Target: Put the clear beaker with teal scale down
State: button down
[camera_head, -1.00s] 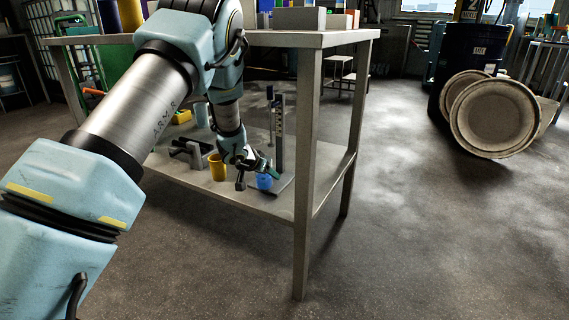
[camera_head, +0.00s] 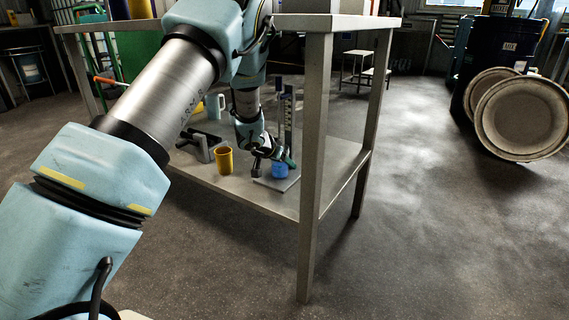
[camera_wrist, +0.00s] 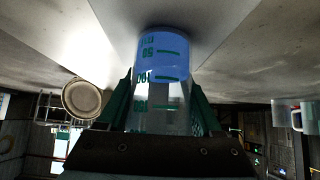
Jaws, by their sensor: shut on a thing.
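The clear beaker with teal scale (camera_wrist: 160,62) shows upside down in the wrist view, with blue liquid at its base end. It is between the two dark green fingers of my gripper (camera_wrist: 162,108), which is shut on it. In the head view the beaker (camera_head: 280,171) is a small blue shape at the fingertips of my gripper (camera_head: 281,160). It is over the flat plate (camera_head: 268,183) at the foot of the disperser column (camera_head: 287,112), on the lower shelf. I cannot tell whether its base touches the plate.
A yellow cup (camera_head: 224,161) stands left of the beaker on the lower shelf (camera_head: 240,188). A dark grey bracket-like object (camera_head: 200,146) and a light blue mug (camera_head: 215,107) are further left and back. The table leg (camera_head: 315,170) rises close on the right. Open floor lies beyond.

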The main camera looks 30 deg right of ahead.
jog(key=shift+f, duration=0.1)
jog(key=shift+c, duration=0.2)
grip_release()
